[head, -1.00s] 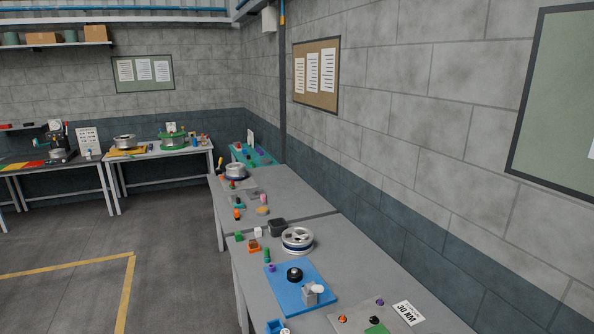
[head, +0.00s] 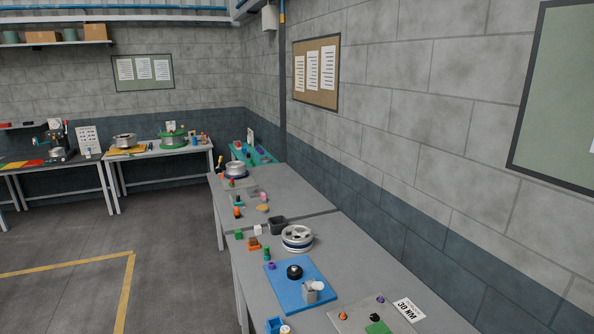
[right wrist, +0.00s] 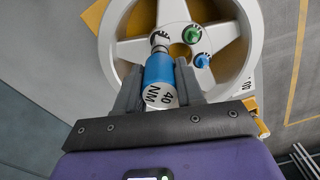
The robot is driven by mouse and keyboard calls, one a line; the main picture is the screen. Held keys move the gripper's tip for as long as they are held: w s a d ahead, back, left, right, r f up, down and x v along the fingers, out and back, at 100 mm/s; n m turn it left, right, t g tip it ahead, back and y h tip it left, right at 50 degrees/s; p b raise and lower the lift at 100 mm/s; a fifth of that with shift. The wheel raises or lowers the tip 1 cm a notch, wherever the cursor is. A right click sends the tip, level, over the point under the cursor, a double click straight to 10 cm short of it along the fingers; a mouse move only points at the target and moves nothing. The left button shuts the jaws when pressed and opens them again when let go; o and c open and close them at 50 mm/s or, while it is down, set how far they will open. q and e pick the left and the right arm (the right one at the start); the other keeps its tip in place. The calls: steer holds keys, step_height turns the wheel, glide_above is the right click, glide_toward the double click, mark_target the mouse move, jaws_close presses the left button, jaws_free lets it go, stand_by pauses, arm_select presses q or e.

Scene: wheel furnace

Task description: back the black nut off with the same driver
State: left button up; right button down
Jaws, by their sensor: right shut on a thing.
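In the right wrist view my right gripper (right wrist: 158,92) is shut on a blue driver (right wrist: 159,70) marked 40 NM. The driver points away from me at the silver spoked wheel (right wrist: 118,22), near its hub. Its metal tip meets a small dark piece (right wrist: 160,37) by the hub; I cannot tell if that is the black nut or whether it is seated on it. A green nut (right wrist: 192,34) and a blue nut (right wrist: 202,60) sit on the wheel to the right of the tip. My left gripper is not in view.
A yellow mat (right wrist: 96,14) lies under the wheel, with open floor to the right. In the head view a long grey bench (head: 350,250) runs along the wall, with a blue tray (head: 290,298) and another wheel (head: 297,236). Open floor (head: 175,240) lies left of it.

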steer(key=shift+f+b, duration=0.4)
steer(key=shift+f, duration=0.1)
stand_by(0.3)
steer(key=c, duration=0.6)
jaws_free()
